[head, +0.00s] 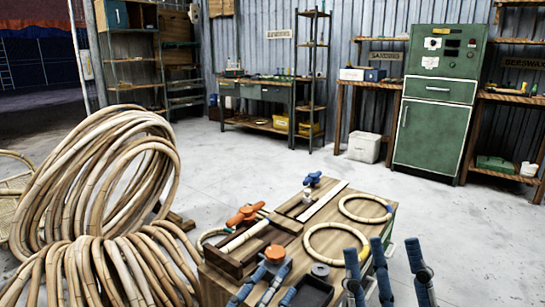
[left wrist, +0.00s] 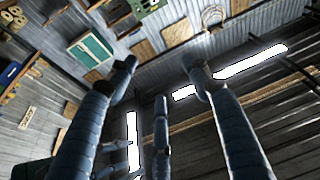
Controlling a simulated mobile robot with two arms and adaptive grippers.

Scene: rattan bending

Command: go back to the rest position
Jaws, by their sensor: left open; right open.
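My left gripper (head: 268,282) is low in the head view, its blue-grey fingers in front of the near left part of the wooden workbench (head: 335,240). In the left wrist view my left gripper (left wrist: 160,75) shows three spread fingers with nothing between them, against the wall and roof. My right gripper (head: 383,252) is at the lower right of the head view, by the bench's right end. Its fingers point up, apart and empty. Both arms are mostly below the frame.
Large rattan coils (head: 60,190) stand left. A green cabinet (head: 433,120) stands behind. Floor between is clear.

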